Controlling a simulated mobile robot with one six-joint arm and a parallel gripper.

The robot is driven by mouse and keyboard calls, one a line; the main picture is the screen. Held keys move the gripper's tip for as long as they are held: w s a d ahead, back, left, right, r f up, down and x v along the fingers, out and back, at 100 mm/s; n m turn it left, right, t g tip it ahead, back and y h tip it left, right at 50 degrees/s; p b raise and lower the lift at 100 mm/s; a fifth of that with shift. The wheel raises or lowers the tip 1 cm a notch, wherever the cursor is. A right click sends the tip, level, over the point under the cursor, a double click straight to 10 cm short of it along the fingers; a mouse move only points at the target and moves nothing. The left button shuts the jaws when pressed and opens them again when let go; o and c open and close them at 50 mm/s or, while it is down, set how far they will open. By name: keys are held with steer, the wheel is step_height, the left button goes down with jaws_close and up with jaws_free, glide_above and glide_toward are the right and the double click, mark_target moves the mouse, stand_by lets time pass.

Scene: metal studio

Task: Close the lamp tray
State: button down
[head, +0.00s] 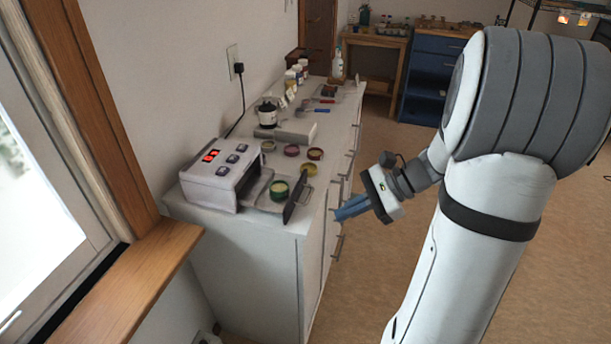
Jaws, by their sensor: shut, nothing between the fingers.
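The lamp (222,172) is a white box with a red lit display and several buttons, at the near end of the counter. Its lamp tray (262,199) is pulled out to the right, with a dark upright front panel (291,205) that has a handle. A green-rimmed round tin (279,190) sits on the tray. My gripper (339,214) has blue fingers and is shut and empty. It is to the right of the tray front, apart from it in the picture, beside the counter's front edge. Its exact height against the tray is hard to tell.
The white counter (262,222) has drawer handles along its front. A window is at left. The floor (400,130) to the right is open.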

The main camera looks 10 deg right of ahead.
steer(key=w+d+f+m+t+y+b, duration=0.25)
steer(key=w+d+m+t, duration=0.35)
steer(key=d, duration=0.4)
steer(key=shift+m, duration=0.4)
steer(key=x, duration=0.4)
steer(key=s+x, duration=0.1)
steer(key=x, duration=0.8)
steer(key=shift+a+f, duration=0.25)
steer(key=shift+a, duration=0.2)
